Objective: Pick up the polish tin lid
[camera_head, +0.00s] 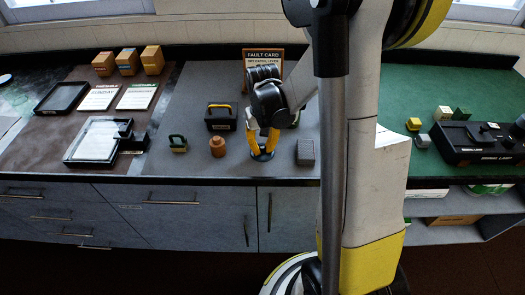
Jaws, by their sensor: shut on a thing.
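My gripper (263,149) points down over the grey middle part of the counter, with its two yellow fingers on either side of a small dark blue round thing (262,156). This looks like the polish tin lid, and the fingers are shut on it. It is at or very near the counter top; I cannot tell whether it touches. The fingers and wrist hide part of it.
A brown knobbed piece (217,147) and a green-handled block (177,144) stand to the left, and a grey block (305,152) to the right. A black toolbox (221,117) and the fault card (263,55) stand behind. The counter's front edge is close.

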